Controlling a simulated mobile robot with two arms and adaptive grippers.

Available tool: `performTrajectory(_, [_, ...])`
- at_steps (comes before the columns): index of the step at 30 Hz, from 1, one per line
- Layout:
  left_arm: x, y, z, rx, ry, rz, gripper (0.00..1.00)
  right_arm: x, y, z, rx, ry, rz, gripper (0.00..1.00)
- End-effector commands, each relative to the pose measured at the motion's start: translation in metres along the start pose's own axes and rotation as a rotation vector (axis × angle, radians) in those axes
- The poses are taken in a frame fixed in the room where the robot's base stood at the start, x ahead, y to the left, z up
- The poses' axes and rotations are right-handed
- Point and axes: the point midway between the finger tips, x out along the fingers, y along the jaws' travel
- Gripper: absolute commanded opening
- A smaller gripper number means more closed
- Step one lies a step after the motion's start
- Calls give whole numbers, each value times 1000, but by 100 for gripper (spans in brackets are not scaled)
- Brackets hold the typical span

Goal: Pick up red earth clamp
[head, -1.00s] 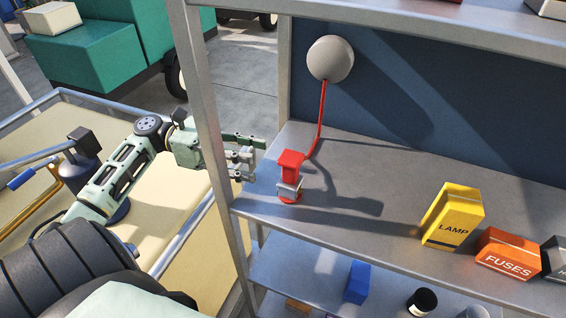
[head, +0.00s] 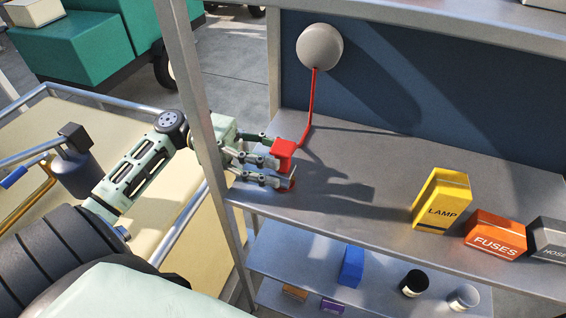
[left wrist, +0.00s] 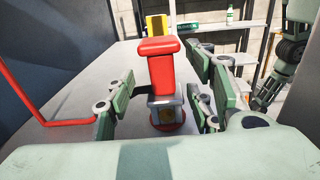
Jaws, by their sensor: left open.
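The red earth clamp (head: 284,152) stands upright on the upper grey shelf near its left end, with a red cable running up to a round grey reel on the back wall. In the left wrist view the clamp (left wrist: 161,75) sits between the fingers, with a metal collar low down and a red round base. My left gripper (head: 277,161) is open around the clamp, its fingers on either side. The near finger hides part of the clamp's lower half in the head view. My right gripper is not in the head view.
A grey shelf post (head: 195,90) rises close beside my left arm. A yellow LAMP box (head: 441,199), an orange FUSES box (head: 495,234) and a dark box (head: 550,238) stand to the right. The shelf between clamp and LAMP box is clear. A lower shelf holds small items.

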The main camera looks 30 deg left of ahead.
Motion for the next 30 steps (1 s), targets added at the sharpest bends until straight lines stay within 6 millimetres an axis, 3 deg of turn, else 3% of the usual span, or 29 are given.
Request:
performTrajectory(2, [0,0,0,0,0,0,47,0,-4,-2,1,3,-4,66])
performTrajectory(18, [-1,1,0,1,-1,3,0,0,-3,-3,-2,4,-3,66])
performTrajectory(30, [-1,2,5,5,-3,7,0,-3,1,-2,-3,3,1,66])
